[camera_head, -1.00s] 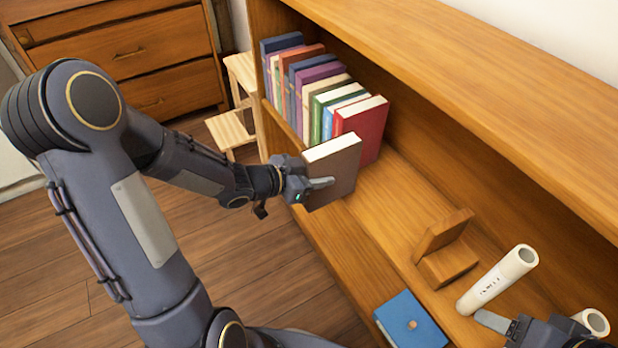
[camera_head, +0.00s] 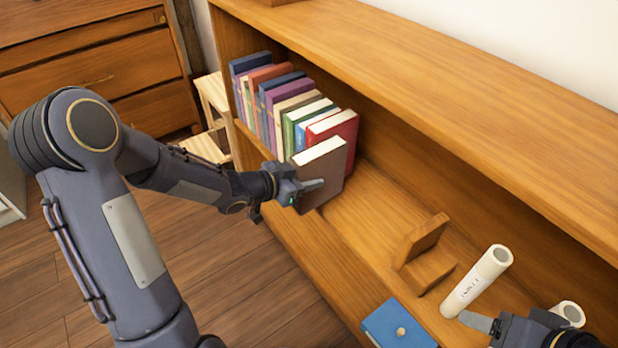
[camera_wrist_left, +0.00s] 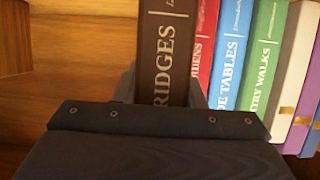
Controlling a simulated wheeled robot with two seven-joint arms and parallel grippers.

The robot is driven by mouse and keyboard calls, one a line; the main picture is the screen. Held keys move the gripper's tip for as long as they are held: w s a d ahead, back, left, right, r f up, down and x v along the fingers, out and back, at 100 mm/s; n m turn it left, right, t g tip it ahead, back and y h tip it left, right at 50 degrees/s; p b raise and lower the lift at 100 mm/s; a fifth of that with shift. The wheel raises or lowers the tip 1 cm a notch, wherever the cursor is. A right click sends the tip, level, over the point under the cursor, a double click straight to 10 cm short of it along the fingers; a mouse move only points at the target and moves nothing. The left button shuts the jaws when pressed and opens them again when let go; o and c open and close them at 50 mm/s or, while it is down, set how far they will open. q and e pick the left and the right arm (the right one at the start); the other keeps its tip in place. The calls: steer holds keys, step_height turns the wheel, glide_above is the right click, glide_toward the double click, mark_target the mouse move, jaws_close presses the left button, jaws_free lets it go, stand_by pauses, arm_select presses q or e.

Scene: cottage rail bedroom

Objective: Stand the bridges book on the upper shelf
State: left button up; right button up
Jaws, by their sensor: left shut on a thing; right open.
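The bridges book (camera_head: 322,172) is dark brown with pale pages and stands upright at the right end of the book row. My left gripper (camera_head: 312,187) is shut on it from the front. In the left wrist view its brown spine (camera_wrist_left: 163,55) shows the letters "RIDGES", next to the red book. Whether its lower edge touches the shelf (camera_head: 375,205) is hard to tell. My right gripper (camera_head: 490,325) is open beside a white tube (camera_head: 480,280) at the lower right; its fingers are partly out of sight.
A row of coloured books (camera_head: 285,105) fills the shelf's left end, with a red book (camera_head: 345,130) last. A wooden bookend (camera_head: 425,255) stands to the right, with clear shelf between. A blue book (camera_head: 400,325) lies near the front edge. The unit's top board (camera_head: 450,90) overhangs.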

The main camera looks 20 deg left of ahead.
arm_select(q)
steer(key=shift+f, duration=0.2)
steer(key=o, duration=1.2)
steer(key=shift+o, duration=0.4)
steer(key=shift+f, duration=0.1)
steer(key=f+p+v, duration=0.2)
steer(key=p+v, duration=0.3)
steer(key=v, duration=0.9)
steer(key=shift+s+a+f, duration=0.2)
steer(key=shift+s+a, duration=0.25)
steer(key=shift+s, duration=0.05)
steer(key=shift+a, duration=0.1)
